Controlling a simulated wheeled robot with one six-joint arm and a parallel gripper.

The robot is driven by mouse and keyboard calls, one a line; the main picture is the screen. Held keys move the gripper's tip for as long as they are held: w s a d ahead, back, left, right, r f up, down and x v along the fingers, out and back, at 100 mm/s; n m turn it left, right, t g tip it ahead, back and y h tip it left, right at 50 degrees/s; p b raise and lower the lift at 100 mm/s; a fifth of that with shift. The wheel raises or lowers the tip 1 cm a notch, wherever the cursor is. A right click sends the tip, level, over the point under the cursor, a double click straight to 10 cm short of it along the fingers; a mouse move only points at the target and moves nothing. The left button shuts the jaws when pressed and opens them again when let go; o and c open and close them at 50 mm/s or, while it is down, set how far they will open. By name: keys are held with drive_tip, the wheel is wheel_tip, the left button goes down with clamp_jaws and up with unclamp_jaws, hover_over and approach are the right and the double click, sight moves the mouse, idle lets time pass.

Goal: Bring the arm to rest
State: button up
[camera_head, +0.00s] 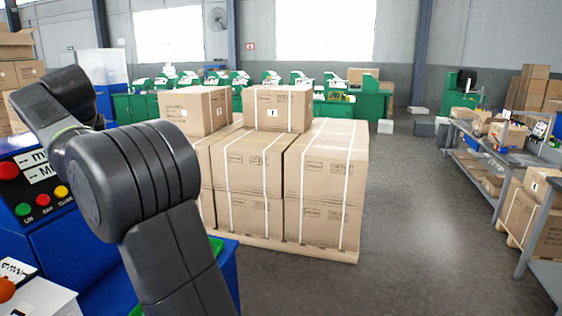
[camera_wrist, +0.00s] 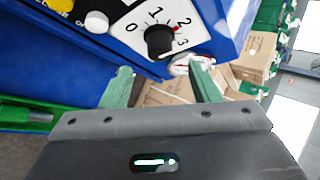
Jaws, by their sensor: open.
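My gripper (camera_wrist: 160,70) shows in the wrist view with its two green fingers spread wide apart. Nothing is held between them. Just past the fingertips is a blue machine panel with a black knob (camera_wrist: 160,42) on a white dial plate marked 0 to 3. A red mark shows near the 2. I cannot tell whether the fingers touch the panel. In the head view my dark arm (camera_head: 130,180) is bent at the left, in front of the blue machine (camera_head: 55,225). The gripper itself is out of that view.
Strapped cartons (camera_head: 325,180) stand on a wooden pallet (camera_head: 300,246) right of my arm. A grey workbench (camera_head: 480,150) with boxes stands at the right. Green machines (camera_head: 345,110) line the back. Grey floor (camera_head: 425,230) is free between pallet and bench.

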drive_tip(key=v, duration=0.7)
drive_tip(key=x, duration=1.4)
drive_tip(key=shift+p, duration=0.35)
drive_tip(key=shift+a+f+b, duration=0.1)
drive_tip(key=shift+f+b, duration=0.25)
drive_tip(key=shift+b, duration=0.3)
drive_tip(key=shift+s+r+n+t+y+b, duration=0.1)
drive_tip(key=shift+n+t+y+b, duration=0.25)
drive_tip(key=shift+n+b, duration=0.45)
drive_tip(key=n+t+y+b, duration=0.1)
drive_tip(key=n+b, duration=0.2)
drive_tip(key=b, duration=0.2)
drive_tip(key=shift+t, duration=0.35)
drive_tip(key=n+b, duration=0.1)
drive_tip(key=n+y+b, duration=0.1)
drive_tip(key=shift+d+t+y+b, duration=0.25)
drive_tip(key=shift+t+b, duration=0.05)
drive_tip(key=shift+b, duration=0.05)
drive_tip(key=shift+n+y, duration=0.6)
drive_tip(key=shift+n, duration=0.5)
drive_tip(key=n+y+p, duration=0.1)
drive_tip(key=p, duration=0.1)
drive_tip(key=shift+r+n+p, duration=0.2)
drive_tip(key=shift+n+p, duration=0.1)
drive_tip(key=shift+n, duration=0.1)
drive_tip(key=n+p, duration=0.1)
drive_tip(key=p, duration=0.1)
drive_tip(key=shift+y+p, duration=0.3)
